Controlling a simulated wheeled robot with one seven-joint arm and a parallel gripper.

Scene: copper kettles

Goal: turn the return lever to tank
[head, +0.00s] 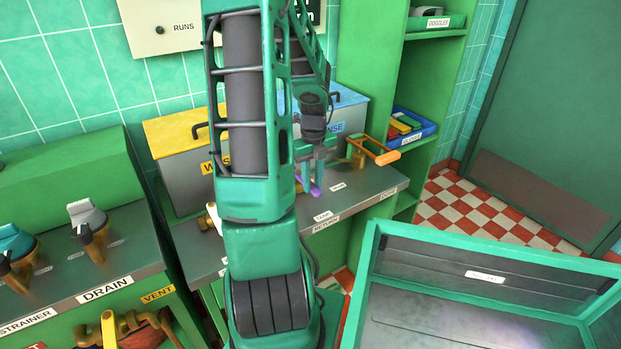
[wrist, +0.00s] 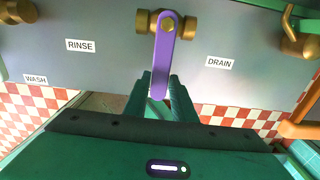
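The purple lever (wrist: 166,58) pivots on a brass valve and, in the wrist view, points down toward the counter's front edge. It also shows in the head view (head: 316,188), above the RETURN label (head: 326,224). Whether the fingers press on the lever is not clear.
An orange-handled lever (head: 387,158) stands to the right. The yellow-lidded (head: 180,128) and blue-lidded (head: 343,98) tanks stand behind. A green-framed open bin (head: 480,255) is at front right. My arm hides part of the counter (head: 200,245).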

